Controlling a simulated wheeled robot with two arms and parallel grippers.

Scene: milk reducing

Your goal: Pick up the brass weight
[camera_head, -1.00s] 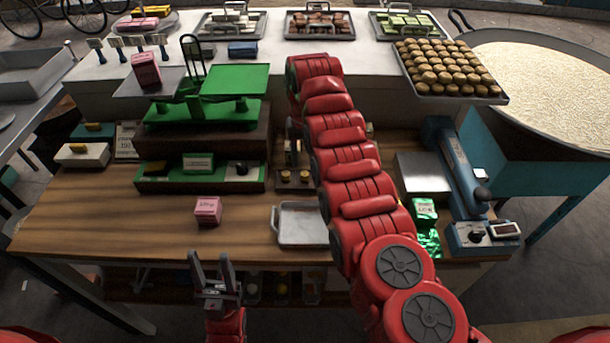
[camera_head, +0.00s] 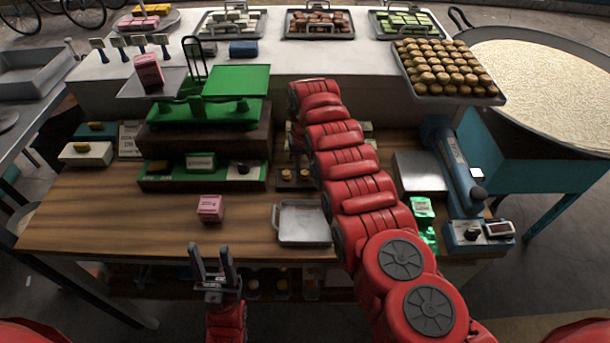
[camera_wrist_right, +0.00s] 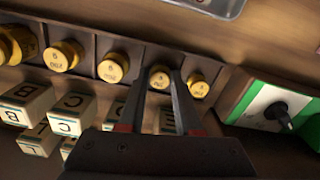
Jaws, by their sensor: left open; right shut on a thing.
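Several brass weights stand in a row in a dark compartment rack; in the right wrist view they include a weight to the left (camera_wrist_right: 113,67) and a small one at the right end (camera_wrist_right: 198,85). My right gripper (camera_wrist_right: 160,72) is shut on the brass weight (camera_wrist_right: 160,79) between these two. This weight appears still at its compartment; I cannot tell whether it is lifted. In the head view my right arm hides part of the rack (camera_head: 295,186). My left gripper (camera_head: 213,254) is open and empty at the table's front edge.
Another pink box (camera_head: 210,208) and a metal tray (camera_head: 303,236) are on the wooden table. Lettered blocks (camera_wrist_right: 73,113) sit beside the weights.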

